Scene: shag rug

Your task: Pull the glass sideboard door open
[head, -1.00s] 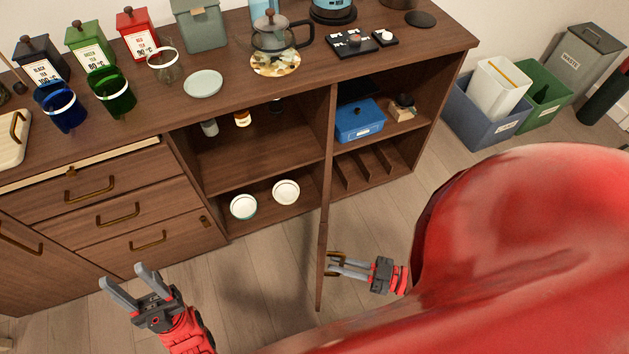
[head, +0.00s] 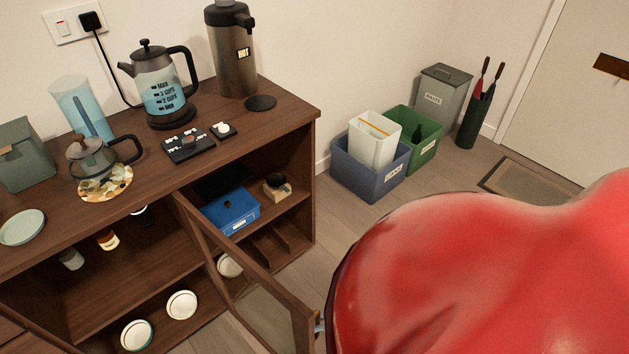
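The glass sideboard door (head: 268,308), a wooden frame around a clear pane, stands swung out from the sideboard (head: 296,128). Its far end meets the sideboard front left of the blue box, and its free edge reaches toward me. The inside of the sideboard is exposed. My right gripper (head: 319,325) shows only as a small grey piece at the door's free edge; my red arm hides the rest, including its grip and the handle. My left gripper is out of view.
Open shelves hold a blue box (head: 231,211) and white bowls (head: 182,305). A glass teapot (head: 92,170), kettle (head: 160,95) and dark dispenser (head: 232,60) stand on top. Blue (head: 369,178) and green bins (head: 424,133) sit right of the sideboard. Floor beyond the bins is partly clear.

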